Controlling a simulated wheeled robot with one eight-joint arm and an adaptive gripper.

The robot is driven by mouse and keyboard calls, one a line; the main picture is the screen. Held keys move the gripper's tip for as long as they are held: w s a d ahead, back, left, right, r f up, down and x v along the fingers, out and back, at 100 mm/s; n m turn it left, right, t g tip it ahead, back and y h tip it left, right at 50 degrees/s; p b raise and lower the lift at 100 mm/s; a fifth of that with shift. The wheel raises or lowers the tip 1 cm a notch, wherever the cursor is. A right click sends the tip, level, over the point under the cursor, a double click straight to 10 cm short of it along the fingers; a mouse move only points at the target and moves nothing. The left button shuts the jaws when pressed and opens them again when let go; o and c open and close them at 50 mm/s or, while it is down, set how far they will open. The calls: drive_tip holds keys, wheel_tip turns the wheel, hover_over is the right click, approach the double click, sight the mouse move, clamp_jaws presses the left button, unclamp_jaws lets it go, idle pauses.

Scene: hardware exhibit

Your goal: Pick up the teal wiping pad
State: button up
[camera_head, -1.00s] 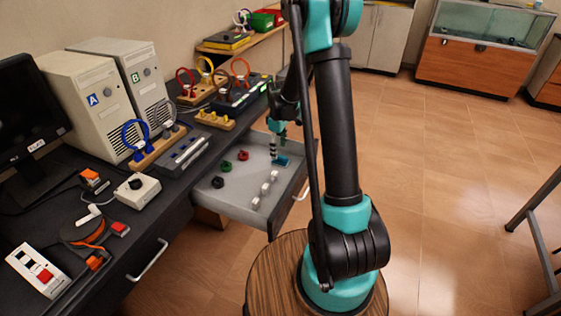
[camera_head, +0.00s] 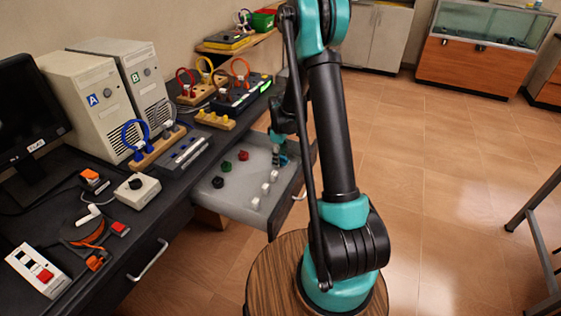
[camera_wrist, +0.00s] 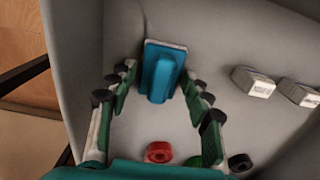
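The teal wiping pad (camera_wrist: 161,74) lies in the open grey drawer (camera_head: 240,203), near its far wall in the wrist view. It has a raised teal grip on a flat base with a pale edge. My gripper (camera_wrist: 158,80) is open, with one green-and-black finger on each side of the pad. Gaps show between the fingers and the pad. In the head view my gripper (camera_head: 280,150) is over the far right part of the drawer, and it and the arm largely hide the pad.
The drawer also holds a red knob (camera_wrist: 158,152), a green knob (camera_head: 227,167), a black knob (camera_head: 217,182) and several pale blocks (camera_wrist: 254,82). Drawer walls stand close around the gripper. The black desk (camera_head: 165,205) with computer towers is to the left.

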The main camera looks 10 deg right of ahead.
drive_tip(key=c, duration=0.8)
drive_tip(key=shift+r, duration=0.2)
wheel_tip(320, 180, up, 20)
drive_tip(key=shift+f, duration=0.15)
drive_tip(key=o, duration=0.5)
drive_tip(key=shift+c, duration=1.4)
